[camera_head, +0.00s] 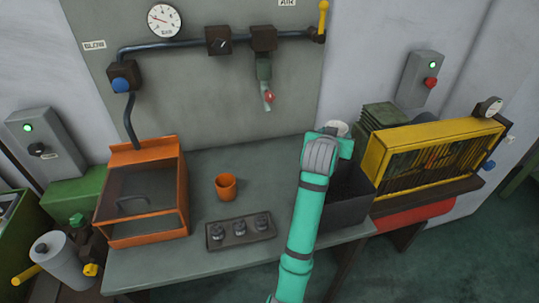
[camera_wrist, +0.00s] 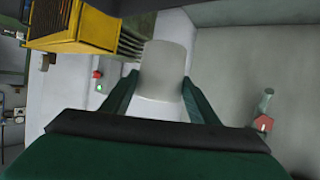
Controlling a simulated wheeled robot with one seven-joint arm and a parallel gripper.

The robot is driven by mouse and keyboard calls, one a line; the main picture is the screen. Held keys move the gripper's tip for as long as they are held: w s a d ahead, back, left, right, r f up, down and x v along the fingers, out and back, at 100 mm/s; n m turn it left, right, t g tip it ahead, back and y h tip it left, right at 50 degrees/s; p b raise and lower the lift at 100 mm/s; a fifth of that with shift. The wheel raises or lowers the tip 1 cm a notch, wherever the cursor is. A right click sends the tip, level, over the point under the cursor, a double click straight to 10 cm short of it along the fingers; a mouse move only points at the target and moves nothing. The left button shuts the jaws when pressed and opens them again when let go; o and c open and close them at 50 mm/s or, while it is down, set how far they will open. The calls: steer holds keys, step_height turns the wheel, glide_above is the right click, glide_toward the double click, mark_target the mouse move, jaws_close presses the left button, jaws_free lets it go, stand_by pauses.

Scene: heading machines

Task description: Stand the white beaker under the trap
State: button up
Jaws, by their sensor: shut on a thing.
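The white beaker (camera_wrist: 167,58) is between the two dark green fingers of my gripper (camera_wrist: 160,84) in the wrist view. The gripper is shut on it. In the head view a small white part of the beaker (camera_head: 337,128) shows behind the end of my teal arm, above the right side of the bench; the rest is hidden. The trap (camera_head: 264,70) hangs from the pipe on the back panel, with a red knob and a spout below it. It also shows at the right of the wrist view (camera_wrist: 266,103), apart from the beaker.
An orange cup (camera_head: 226,187) stands on the bench left of my arm, behind a dark tray (camera_head: 213,240) of small parts. An orange-framed box (camera_head: 175,150) is at left. A dark bin (camera_head: 349,212) and yellow grilled unit (camera_head: 375,150) are at right. The bench below the trap looks clear.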

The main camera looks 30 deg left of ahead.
steer(key=s+a+f+n+g+y, duration=0.1)
steer(key=s+a+f+y, duration=0.15)
steer(key=a, duration=0.45)
steer(key=s+a+f+n+y, duration=0.1)
steer(key=s+a+n, duration=0.1)
steer(key=s+a, duration=0.3)
steer(key=s+a+f+n+g+y, duration=0.1)
steer(key=s+a+y, duration=0.15)
steer(key=a, duration=0.55)
steer(key=shift+n+h, duration=0.3)
steer(key=shift+h, duration=0.2)
steer(key=w+a+f, duration=0.2)
steer(key=w+f, duration=0.1)
steer(key=w, duration=0.1)
steer(key=w+a+f, duration=0.2)
steer(key=w+f, duration=0.2)
steer(key=w+a+f, duration=0.2)
steer(key=w+f, duration=0.1)
steer(key=w, duration=0.1)
steer(key=shift+a+f, duration=0.2)
steer(key=shift+a, duration=0.15)
steer(key=shift+f, duration=1.5)
steer(key=shift+f, duration=0.1)
steer(key=o, duration=1)
steer(key=shift+o, duration=0.2)
